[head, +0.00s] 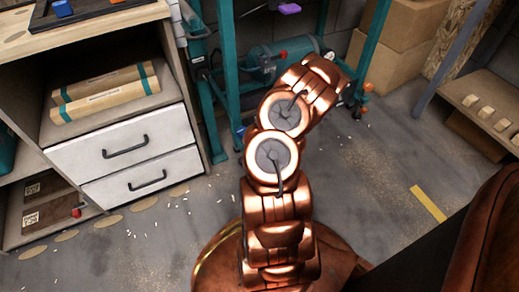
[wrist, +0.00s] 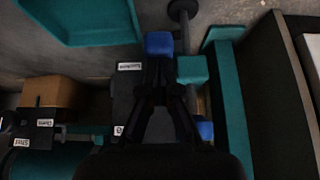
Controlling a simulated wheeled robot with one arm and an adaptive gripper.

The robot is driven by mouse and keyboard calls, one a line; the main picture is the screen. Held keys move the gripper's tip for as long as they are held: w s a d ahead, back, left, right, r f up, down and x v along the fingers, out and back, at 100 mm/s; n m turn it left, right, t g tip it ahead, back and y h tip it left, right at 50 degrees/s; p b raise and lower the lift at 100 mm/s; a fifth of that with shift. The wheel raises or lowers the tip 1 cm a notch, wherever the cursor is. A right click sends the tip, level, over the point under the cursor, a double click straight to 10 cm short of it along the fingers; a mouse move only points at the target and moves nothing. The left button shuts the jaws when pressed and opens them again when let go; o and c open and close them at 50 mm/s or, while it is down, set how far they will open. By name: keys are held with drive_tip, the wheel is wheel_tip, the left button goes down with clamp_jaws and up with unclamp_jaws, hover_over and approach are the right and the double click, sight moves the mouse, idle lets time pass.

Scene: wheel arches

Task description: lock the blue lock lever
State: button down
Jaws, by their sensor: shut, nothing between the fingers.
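In the wrist view my black gripper (wrist: 161,88) is shut and empty. A blue block-shaped tip (wrist: 159,43) shows just beyond the fingertips. A second blue piece (wrist: 204,130) shows to the right of the fingers, partly hidden by my gripper. I cannot tell which of these is the lock lever, nor whether the fingers touch the first one. A dark plate with white labels (wrist: 125,95) lies behind the fingers. In the head view my copper arm reaches toward a teal machine frame (head: 230,65), and my gripper is hidden behind the arm.
A teal post (wrist: 228,100) stands close on the right in the wrist view, and a teal tray (wrist: 85,20) is at upper left. In the head view a drawer cabinet (head: 128,155) stands left and a shelf (head: 485,105) right. Floor between is open.

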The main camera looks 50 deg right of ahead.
drive_tip(key=shift+w+d+r, duration=0.1)
drive_tip(key=shift+w, duration=0.25)
drive_tip(key=shift+r, duration=0.1)
drive_tip(key=shift+s+a+r+p, duration=0.2)
drive_tip(key=shift+s+r+p, duration=0.15)
drive_tip(key=shift+r+p, duration=0.25)
drive_tip(key=s+a+r+p, duration=0.2)
drive_tip(key=s+r+p, duration=0.3)
drive_tip(key=p, duration=0.3)
drive_tip(key=shift+s+a, duration=0.4)
drive_tip(key=shift+s, duration=0.2)
